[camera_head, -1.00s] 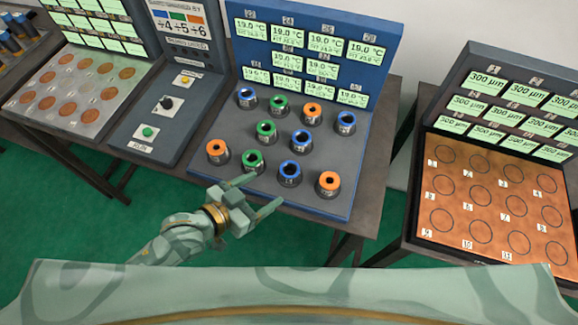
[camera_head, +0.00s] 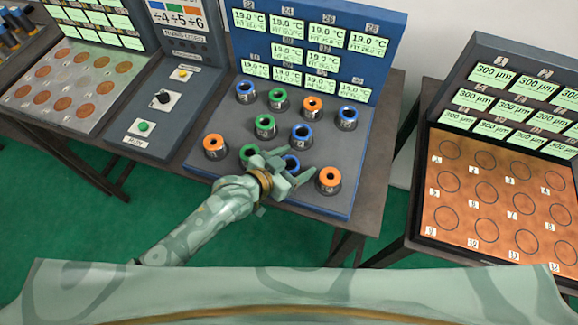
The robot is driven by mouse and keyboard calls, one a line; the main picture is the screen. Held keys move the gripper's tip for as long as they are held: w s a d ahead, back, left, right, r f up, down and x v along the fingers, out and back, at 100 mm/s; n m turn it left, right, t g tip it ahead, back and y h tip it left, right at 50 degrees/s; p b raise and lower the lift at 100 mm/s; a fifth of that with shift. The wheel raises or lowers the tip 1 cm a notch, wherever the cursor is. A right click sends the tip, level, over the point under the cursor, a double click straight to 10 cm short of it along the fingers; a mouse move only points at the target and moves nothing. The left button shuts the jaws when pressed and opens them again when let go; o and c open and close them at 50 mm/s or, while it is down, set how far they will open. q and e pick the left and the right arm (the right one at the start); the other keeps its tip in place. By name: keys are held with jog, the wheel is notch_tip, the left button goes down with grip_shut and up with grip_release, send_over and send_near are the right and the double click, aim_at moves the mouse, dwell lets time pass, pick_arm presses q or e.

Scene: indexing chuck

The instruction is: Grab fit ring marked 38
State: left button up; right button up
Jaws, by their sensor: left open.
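Several fit rings in blue, green and orange sit on dark posts on a grey board. Their number marks are too small to read, so I cannot tell which is 38. My left gripper (camera_head: 281,164) is open over the front row. Its fingers spread near the front blue ring (camera_head: 291,161), which is partly hidden by the gripper. The front green ring (camera_head: 247,152) is just left of it, and the front orange ring (camera_head: 329,177) just right. I cannot tell whether a finger touches anything. My right gripper is out of view.
A blue panel (camera_head: 385,22) with temperature displays rises behind the rings. A control box (camera_head: 157,110) with buttons and a knob stands to the left, beside a plate of copper discs (camera_head: 78,88). At right is a copper board (camera_head: 490,200) with numbered circles. A gap separates the tables.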

pick_arm(q)
jog(key=c, duration=1.3)
